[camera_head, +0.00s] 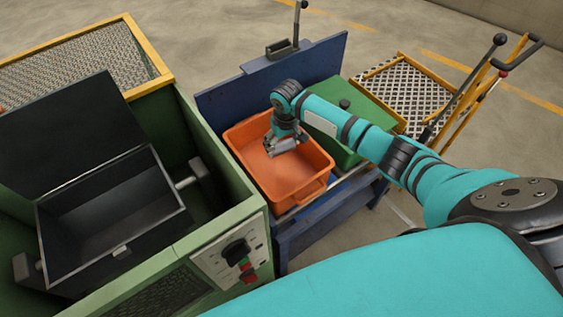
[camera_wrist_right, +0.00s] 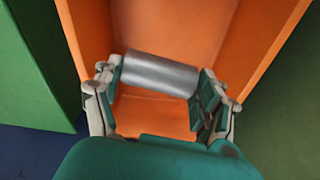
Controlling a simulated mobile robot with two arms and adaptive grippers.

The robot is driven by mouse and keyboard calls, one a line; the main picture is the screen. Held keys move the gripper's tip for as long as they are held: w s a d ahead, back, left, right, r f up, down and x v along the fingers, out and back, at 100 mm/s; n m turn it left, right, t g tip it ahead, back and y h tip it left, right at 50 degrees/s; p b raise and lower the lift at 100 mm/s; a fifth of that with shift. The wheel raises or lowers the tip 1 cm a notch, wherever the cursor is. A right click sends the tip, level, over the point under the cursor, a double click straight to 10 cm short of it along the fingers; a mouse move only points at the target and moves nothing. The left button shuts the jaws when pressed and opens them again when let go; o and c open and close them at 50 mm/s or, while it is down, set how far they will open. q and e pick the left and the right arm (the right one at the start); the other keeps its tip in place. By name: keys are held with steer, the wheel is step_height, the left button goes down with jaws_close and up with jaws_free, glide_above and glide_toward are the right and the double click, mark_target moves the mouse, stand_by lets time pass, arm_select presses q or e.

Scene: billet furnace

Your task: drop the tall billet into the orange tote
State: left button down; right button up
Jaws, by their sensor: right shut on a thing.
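The orange tote (camera_head: 312,190) stands on a blue bench beside the green furnace in the head view, and its inside wall fills much of the wrist view (camera_wrist_right: 250,45). My right gripper (camera_head: 284,149) is over the tote's opening, and in the right wrist view (camera_wrist_right: 160,88) its fingers are shut on the two ends of a grey metal cylinder, the billet (camera_wrist_right: 160,74). The billet lies crosswise between the fingers. In the head view the billet (camera_head: 283,147) is small and partly covered by the gripper. My left gripper is not in view.
The green furnace (camera_head: 225,225) with an open dark lid (camera_head: 70,130) and a control panel (camera_head: 232,250) stands left of the tote. A green box (camera_head: 362,108) is right of the tote. A blue back panel (camera_head: 225,105) rises behind. A yellow-railed cart (camera_head: 410,90) stands farther right.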

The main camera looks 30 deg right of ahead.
steer(key=shift+r, duration=0.15)
steer(key=o, duration=1.7)
steer(key=shift+s+f, duration=0.1)
steer(key=shift+f, duration=0.1)
steer(key=r, duration=0.4)
steer(key=s+r, duration=0.1)
steer(key=r, duration=0.7)
steer(key=shift+s+r, duration=0.1)
steer(key=shift+s, duration=0.05)
